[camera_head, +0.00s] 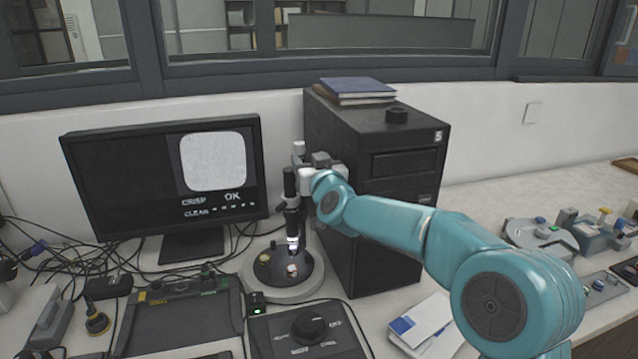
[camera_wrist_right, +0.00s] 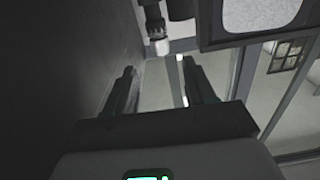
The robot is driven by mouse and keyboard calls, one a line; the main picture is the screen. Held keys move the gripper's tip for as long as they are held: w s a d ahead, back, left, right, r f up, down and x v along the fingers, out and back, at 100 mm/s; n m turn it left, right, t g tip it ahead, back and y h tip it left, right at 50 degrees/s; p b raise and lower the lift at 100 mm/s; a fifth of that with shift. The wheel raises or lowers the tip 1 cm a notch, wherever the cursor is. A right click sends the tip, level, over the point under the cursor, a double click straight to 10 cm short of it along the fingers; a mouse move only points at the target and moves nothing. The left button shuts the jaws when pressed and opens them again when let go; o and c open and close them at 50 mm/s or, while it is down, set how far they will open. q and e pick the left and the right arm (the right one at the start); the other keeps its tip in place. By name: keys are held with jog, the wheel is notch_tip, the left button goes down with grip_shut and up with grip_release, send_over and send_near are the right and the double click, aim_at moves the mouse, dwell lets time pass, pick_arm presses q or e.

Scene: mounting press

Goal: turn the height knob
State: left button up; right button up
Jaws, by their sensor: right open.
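A dark microscope (camera_head: 292,205) stands on a round base, with a pale cap (camera_head: 299,147) on top of its column. The pale cap also shows in the right wrist view (camera_wrist_right: 160,46), beyond the fingertips. No part is clearly identifiable as the height knob; my right gripper hides part of the column. My right gripper (camera_head: 302,163) is at the upper column, beside the black tower. In the right wrist view its two fingers (camera_wrist_right: 158,82) are apart, with nothing held between them. My left gripper is not in view.
A monitor (camera_head: 115,180) reading CRISP OK stands left of the microscope. The black tower (camera_head: 345,240) is close on the right, with books (camera_head: 352,90) on top. A console with a large black dial (camera_head: 309,326) lies in front. Cables clutter the left.

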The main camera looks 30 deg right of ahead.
jog(key=v, duration=0.6)
jog(key=shift+s+b, duration=0.4)
dwell(0.9)
